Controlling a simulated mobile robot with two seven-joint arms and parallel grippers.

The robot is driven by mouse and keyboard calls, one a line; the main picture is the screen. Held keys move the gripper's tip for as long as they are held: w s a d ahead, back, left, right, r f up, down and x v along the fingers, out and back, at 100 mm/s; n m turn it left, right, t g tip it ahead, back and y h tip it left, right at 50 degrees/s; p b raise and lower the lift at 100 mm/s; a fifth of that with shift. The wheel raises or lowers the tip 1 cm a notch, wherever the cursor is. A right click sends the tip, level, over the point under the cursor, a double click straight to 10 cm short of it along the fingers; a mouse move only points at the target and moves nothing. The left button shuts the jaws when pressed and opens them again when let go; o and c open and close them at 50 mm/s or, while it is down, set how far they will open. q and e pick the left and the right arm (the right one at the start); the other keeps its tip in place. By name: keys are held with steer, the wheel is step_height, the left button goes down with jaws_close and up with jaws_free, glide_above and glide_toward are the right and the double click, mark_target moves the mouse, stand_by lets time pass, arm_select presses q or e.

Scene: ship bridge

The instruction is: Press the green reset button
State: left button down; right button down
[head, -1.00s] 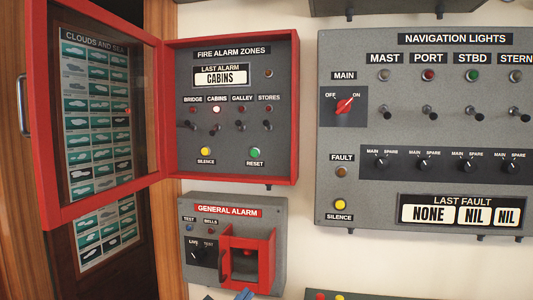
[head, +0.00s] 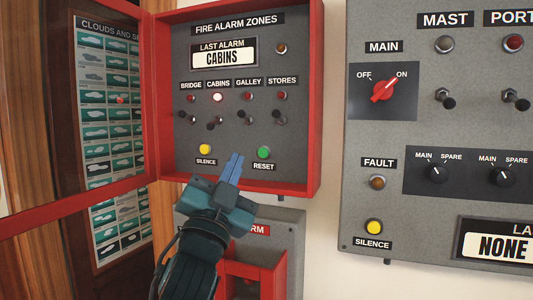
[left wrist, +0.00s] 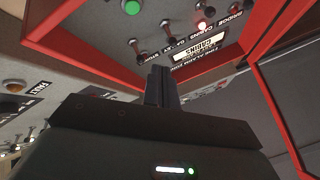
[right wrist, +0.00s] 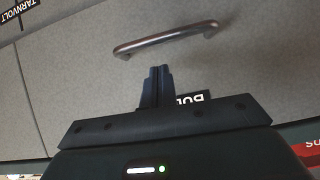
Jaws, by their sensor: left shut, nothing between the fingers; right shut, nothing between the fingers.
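The green reset button (head: 264,153) is at the lower right of the grey fire alarm zones panel (head: 290,110), above the RESET label. It also shows at the top of the left wrist view (left wrist: 131,6). My left gripper (head: 236,157) is shut and empty, its fingertips left of and apart from the button in the head view. In the left wrist view its fingers (left wrist: 160,70) point toward the panel. My right gripper (right wrist: 158,70) is shut and empty in the right wrist view, below a metal handle (right wrist: 165,38) on a grey surface.
The red glazed door (head: 60,205) of the alarm box stands open at left. A yellow silence button (head: 205,149) sits left of the reset button, with toggle switches above. The general alarm box (head: 290,225) is below, partly hidden by my arm. The navigation lights panel (head: 360,205) is at right.

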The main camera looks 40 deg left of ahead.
arm_select(q)
steer(key=shift+w+a+b, duration=0.1)
steer(key=shift+w+a, duration=0.35)
steer(key=shift+w, duration=0.95)
steer(key=shift+w+a+b, duration=0.1)
steer(key=shift+w+a, duration=0.3)
steer(key=shift+w, duration=1.05)
steer(key=shift+w+a+b, duration=0.1)
steer(key=shift+w+a, duration=0.35)
steer(key=shift+w, duration=0.95)
steer(key=shift+w, duration=0.1)
steer(key=shift+w+a, duration=0.15)
steer(key=shift+w, duration=0.15)
steer(key=shift+w+a, duration=0.1)
steer(key=shift+w, duration=0.15)
steer(key=shift+a+r, duration=0.15)
steer(key=shift+r, duration=0.05)
steer(key=shift+s+a+r, duration=0.1)
steer(key=shift+r, duration=0.05)
steer(key=shift+s+d+f, duration=0.3)
steer(key=shift+d+f, duration=0.05)
stand_by(0.4)
